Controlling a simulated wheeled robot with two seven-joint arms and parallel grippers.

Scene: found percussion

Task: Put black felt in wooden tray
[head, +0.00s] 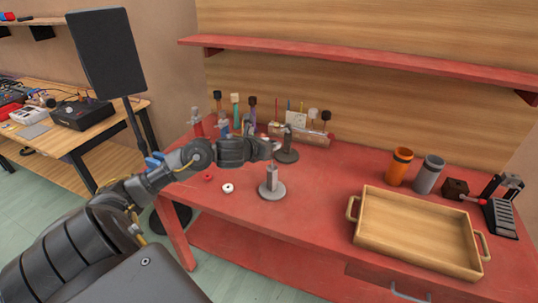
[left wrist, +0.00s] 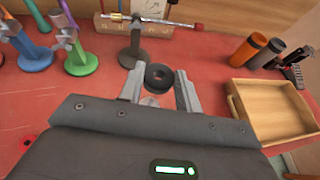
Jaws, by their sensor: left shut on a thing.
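The black felt (left wrist: 159,77) is a small dark ring in the left wrist view. It sits between the fingers of my left gripper (left wrist: 160,90), which is shut on it above the red table. In the head view my left gripper (head: 274,146) is over the back middle of the table, and I cannot make out the felt there. The wooden tray (head: 415,228) is empty, with a handle at each end, at the right front of the table. It also shows in the left wrist view (left wrist: 268,112), right of the gripper. My right gripper is not in view.
A grey stand (head: 272,187) is below my left gripper and a dark stand (head: 286,154) is behind it. A white ring (head: 227,188) and a red ring (head: 208,177) lie left. Orange (head: 399,166) and grey (head: 428,174) cups stand behind the tray.

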